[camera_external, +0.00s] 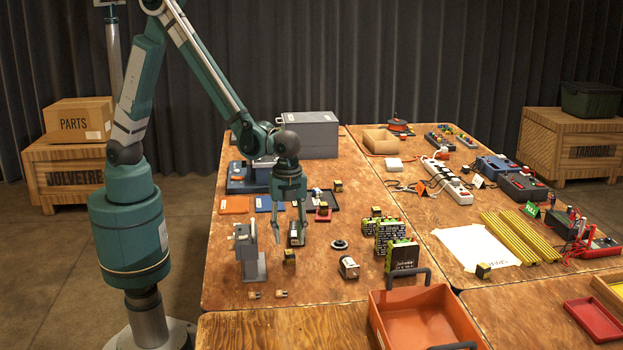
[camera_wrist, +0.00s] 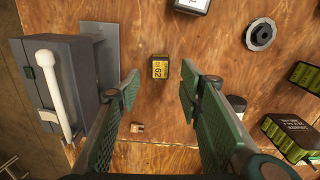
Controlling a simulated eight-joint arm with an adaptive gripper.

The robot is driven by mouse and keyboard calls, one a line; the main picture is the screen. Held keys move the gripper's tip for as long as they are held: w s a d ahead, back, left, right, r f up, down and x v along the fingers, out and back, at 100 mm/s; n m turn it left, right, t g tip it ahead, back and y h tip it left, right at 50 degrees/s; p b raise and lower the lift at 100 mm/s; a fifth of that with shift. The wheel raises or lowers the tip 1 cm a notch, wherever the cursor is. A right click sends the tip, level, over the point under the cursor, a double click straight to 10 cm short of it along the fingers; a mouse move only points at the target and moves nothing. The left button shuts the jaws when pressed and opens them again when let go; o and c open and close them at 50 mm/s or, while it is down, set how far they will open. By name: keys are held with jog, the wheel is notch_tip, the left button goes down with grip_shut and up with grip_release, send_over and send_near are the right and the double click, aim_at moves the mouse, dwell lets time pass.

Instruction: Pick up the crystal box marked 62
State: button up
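The crystal box marked 62 (camera_wrist: 160,68) is a small yellow-and-dark box lying on the wooden table. In the wrist view it shows between my fingertips, with its 62 label facing up. It looks to be the small dark box (camera_external: 289,257) just right of the grey stand in the external view, where the number is too small to read. My gripper (camera_external: 290,230) is open and empty above the table, slightly behind the box in that view. Both spread fingers also show in the wrist view (camera_wrist: 160,88), with a gap around the box and no contact visible.
A grey stand with a white lever (camera_wrist: 57,95) is close on the left. A small connector (camera_wrist: 137,127) lies below the box. A round dark puck (camera_external: 339,244), a metal cylinder (camera_external: 348,267) and green-black battery packs (camera_external: 403,255) are to the right.

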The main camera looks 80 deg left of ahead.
aim_at(289, 252)
jog(key=shift+f, duration=1)
jog(key=shift+f, duration=0.1)
jog(key=shift+f+b, duration=0.95)
jog(key=shift+f, duration=1.55)
jog(key=c, duration=0.9)
